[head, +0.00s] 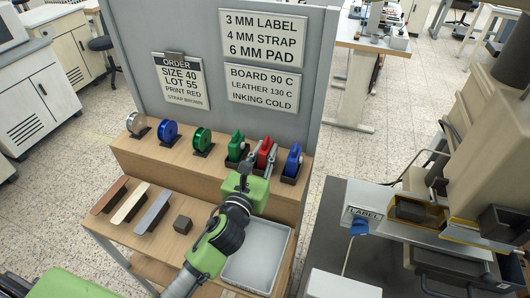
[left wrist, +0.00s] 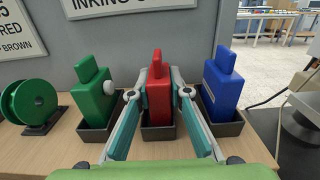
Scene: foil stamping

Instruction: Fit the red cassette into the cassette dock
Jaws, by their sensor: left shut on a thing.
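The red cassette (head: 265,146) stands upright in a black holder on the raised wooden shelf, between a green and a blue cassette. In the left wrist view the red cassette (left wrist: 158,104) is between the two fingers of my left gripper (left wrist: 158,94), its base still within the black holder (left wrist: 158,132). My left gripper (head: 259,158) is shut on the red cassette from the front. The cassette dock cannot be told for sure; the machine at the right has a dark opening (head: 410,211) beside a LABEL sign. My right gripper is not in view.
The green cassette (left wrist: 93,92) and blue cassette (left wrist: 222,84) stand close on either side. Several spools, including a green one (head: 202,139), sit further left. A grey tray (head: 232,271) lies on the lower bench. A grey sign panel (head: 205,113) rises behind.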

